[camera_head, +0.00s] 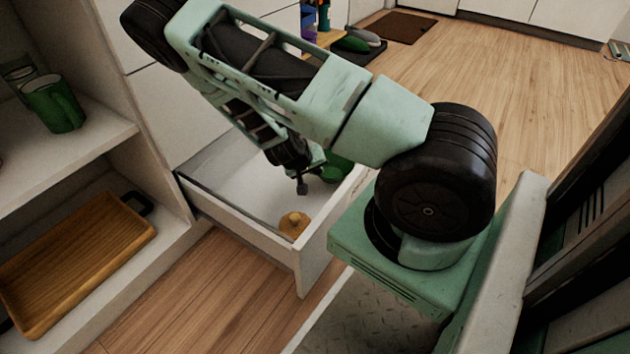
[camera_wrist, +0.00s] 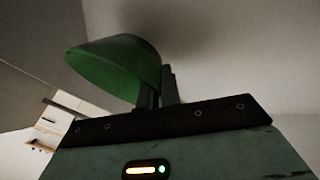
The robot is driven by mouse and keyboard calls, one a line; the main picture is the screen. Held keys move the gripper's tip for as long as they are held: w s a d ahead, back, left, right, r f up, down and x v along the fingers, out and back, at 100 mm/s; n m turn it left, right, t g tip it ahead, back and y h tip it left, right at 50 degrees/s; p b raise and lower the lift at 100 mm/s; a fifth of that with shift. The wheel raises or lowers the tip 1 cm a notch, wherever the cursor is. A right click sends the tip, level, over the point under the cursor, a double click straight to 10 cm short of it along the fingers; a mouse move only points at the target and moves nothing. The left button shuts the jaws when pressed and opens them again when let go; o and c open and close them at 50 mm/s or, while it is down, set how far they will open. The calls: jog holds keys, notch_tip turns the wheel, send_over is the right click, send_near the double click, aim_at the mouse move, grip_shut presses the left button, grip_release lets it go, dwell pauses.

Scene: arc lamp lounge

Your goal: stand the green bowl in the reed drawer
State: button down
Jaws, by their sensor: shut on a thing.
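The green bowl (camera_head: 338,168) is in my gripper (camera_head: 306,180), inside the outline of the open white drawer (camera_head: 262,238) in the head view. My arm hides part of the bowl and of the drawer. In the wrist view the bowl (camera_wrist: 112,66) is tilted, and my gripper (camera_wrist: 157,92) is shut on its rim. I cannot tell whether the bowl touches the drawer floor.
A wooden lid-like thing with a knob (camera_head: 293,224) lies in the drawer's near corner. A green mug (camera_head: 52,104) stands on the left shelf, above a wooden tray (camera_head: 78,262). Open wood floor (camera_head: 470,65) lies beyond.

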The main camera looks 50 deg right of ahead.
notch_tip(320, 180, down, 3)
jog(key=shift+r+b, duration=0.1)
jog(key=shift+b, duration=0.65)
jog(key=shift+r, duration=0.1)
jog(key=c, duration=1.6)
grip_release()
